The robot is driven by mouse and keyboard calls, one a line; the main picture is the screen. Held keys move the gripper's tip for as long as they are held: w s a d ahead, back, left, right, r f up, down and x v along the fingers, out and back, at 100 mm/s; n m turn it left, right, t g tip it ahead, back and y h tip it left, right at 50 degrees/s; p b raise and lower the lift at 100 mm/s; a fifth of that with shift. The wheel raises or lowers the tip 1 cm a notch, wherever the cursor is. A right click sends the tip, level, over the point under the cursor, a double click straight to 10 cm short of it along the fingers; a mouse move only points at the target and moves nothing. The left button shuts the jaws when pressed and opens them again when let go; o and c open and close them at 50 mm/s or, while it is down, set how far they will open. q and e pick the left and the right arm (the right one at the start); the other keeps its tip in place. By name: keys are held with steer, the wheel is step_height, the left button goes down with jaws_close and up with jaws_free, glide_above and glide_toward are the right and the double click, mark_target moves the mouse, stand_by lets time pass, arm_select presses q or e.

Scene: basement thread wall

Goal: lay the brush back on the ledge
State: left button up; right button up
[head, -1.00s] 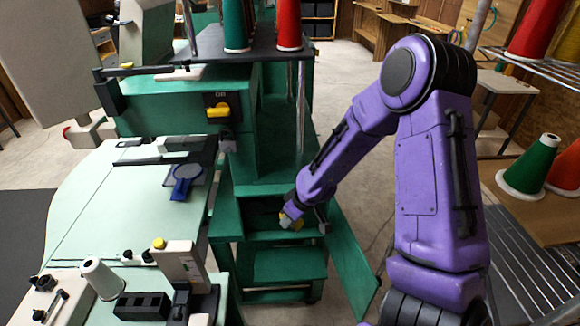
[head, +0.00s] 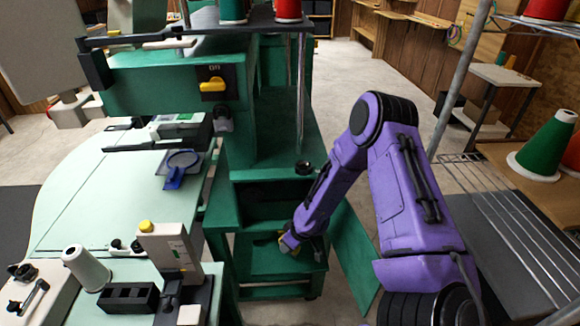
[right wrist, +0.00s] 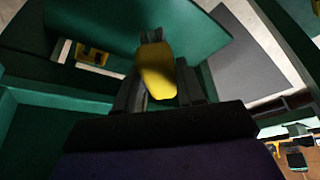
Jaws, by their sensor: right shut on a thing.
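My right gripper (right wrist: 158,85) is shut on a yellow piece with a dark end, which I take to be the brush (right wrist: 157,72), in the right wrist view. In the head view my right gripper (head: 289,243) is low in front of the green cabinet, over its lower step. The brush is small and mostly hidden there. The green step (head: 268,262), a flat surface that may be the ledge, lies below an open compartment (head: 268,200). I cannot tell whether the brush touches it. My left gripper is not in view.
A green panel (head: 352,262) stands out to the right of the cabinet. A pale green machine table (head: 100,200) with a blue magnifier (head: 180,165) is on the left. A wire rack (head: 505,225) and a green thread cone (head: 545,145) are on the right.

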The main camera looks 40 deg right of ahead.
step_height(320, 180, down, 6)
steer(key=shift+r, duration=0.2)
steer(key=shift+b, duration=0.3)
steer(key=o, duration=0.9)
steer(key=shift+f, duration=0.1)
steer(key=shift+o, duration=0.2)
